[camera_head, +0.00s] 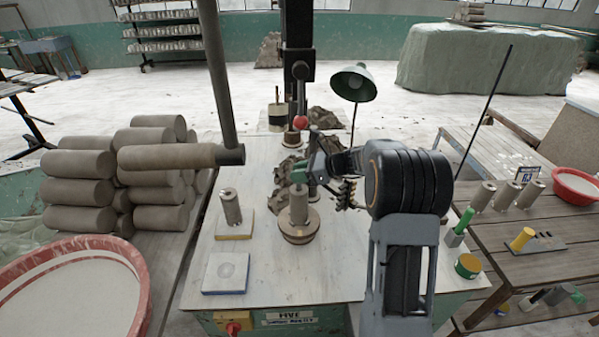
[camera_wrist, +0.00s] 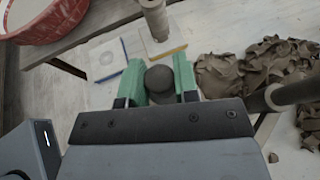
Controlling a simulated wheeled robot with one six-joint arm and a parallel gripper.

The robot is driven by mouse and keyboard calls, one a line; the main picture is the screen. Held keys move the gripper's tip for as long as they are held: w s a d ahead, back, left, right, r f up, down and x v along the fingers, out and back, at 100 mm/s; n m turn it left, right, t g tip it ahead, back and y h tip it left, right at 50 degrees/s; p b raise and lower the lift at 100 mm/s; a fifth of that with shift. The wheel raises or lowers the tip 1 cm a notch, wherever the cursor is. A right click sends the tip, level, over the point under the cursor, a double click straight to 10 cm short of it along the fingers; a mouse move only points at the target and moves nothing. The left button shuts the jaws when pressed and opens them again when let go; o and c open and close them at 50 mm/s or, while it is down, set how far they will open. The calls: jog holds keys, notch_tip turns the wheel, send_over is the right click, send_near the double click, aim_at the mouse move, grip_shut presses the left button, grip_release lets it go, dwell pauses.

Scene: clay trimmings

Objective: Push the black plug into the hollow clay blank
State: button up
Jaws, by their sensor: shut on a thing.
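One clay blank (camera_head: 299,204), a grey-brown cylinder, stands upright on a round brown base (camera_head: 298,232) at the middle of the worktable. My gripper (camera_head: 300,173) is just above its top, coming in from the right. In the wrist view, the green fingers of my gripper (camera_wrist: 160,82) are shut on a dark, round-topped piece (camera_wrist: 159,76), which looks like the black plug. The fingers hide it in the head view. I cannot tell whether it touches the blank or whether the blank's opening is below it.
A second blank (camera_head: 230,207) stands on a yellow-edged board. A blue-edged board (camera_head: 225,273) lies in front. Clay trimmings (camera_wrist: 262,65) lie beside my gripper. A red-knobbed lever (camera_head: 300,122) stands behind. Clay logs (camera_head: 78,192) and a red basin (camera_head: 140,290) are at left.

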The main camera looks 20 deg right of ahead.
jog(key=shift+f+b, duration=1)
jog(key=shift+f, duration=0.7)
jog(key=o, duration=1.1)
jog(key=shift+c, duration=0.2)
jog(key=b+v, duration=0.1)
jog(key=v, duration=1.3)
jog(key=shift+f, duration=0.15)
